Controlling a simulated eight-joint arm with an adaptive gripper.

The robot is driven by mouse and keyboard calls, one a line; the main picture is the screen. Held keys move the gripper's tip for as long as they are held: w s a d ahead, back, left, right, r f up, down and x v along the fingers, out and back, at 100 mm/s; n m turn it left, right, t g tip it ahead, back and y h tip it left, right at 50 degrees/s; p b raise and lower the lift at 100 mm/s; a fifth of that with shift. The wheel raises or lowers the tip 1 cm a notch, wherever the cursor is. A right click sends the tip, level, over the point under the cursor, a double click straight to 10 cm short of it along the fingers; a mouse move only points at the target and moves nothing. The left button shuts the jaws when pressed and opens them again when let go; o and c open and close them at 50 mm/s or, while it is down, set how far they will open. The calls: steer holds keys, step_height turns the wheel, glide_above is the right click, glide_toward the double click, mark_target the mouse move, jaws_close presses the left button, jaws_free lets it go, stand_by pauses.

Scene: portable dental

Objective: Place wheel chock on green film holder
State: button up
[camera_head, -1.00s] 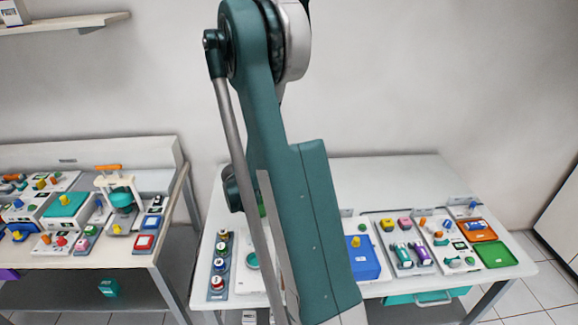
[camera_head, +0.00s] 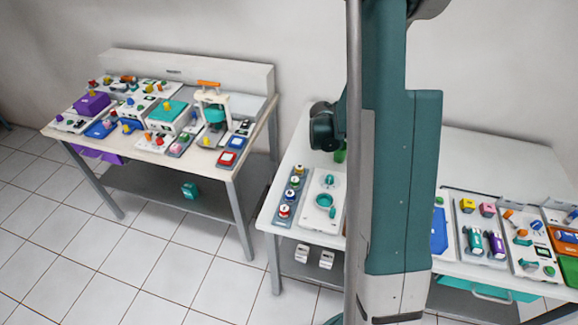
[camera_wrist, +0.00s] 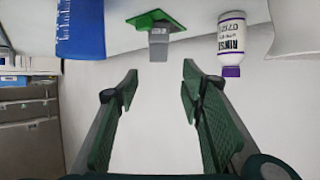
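My gripper (camera_wrist: 160,82) shows in the wrist view with two green fingers spread apart and nothing between them. Beyond the fingertips, near the top middle, is a flat green piece (camera_wrist: 149,18) with a grey block (camera_wrist: 159,42) against it. I cannot tell for sure whether these are the film holder and the chock. In the head view a green tray (camera_head: 568,271) is cut off at the right edge. No wheel chock can be clearly identified there.
The wrist view shows a blue graduated container (camera_wrist: 80,28) at left and a white bottle with a purple cap (camera_wrist: 231,45) at right. In the head view, a crowded left table (camera_head: 148,139) and a right table (camera_head: 275,215) stand apart on tiles. My arm hides the right table's middle.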

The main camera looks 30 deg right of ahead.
steer(key=s+a+r+n+t+y, duration=0.2)
steer(key=a+r+n+y, duration=0.3)
steer(key=a, duration=0.8)
steer(key=s+a+r+n+t+y, duration=0.1)
steer(key=a+r+n+t, duration=0.15)
steer(key=a+r, duration=0.75)
steer(key=s+a+n+y, duration=0.2)
steer(key=s+a, duration=0.4)
steer(key=a, duration=0.4)
steer(key=s+a+n+t+y, duration=0.1)
steer(key=s+a+n+y, duration=0.2)
steer(key=a, duration=0.8)
steer(key=s+a+n+t+y, duration=0.1)
steer(key=s+a+n+y, duration=0.1)
steer(key=s+a+n, duration=0.3)
steer(key=s+a, duration=0.4)
steer(key=a, duration=0.1)
steer(key=shift+s+a, duration=0.25)
steer(key=shift+a, duration=0.1)
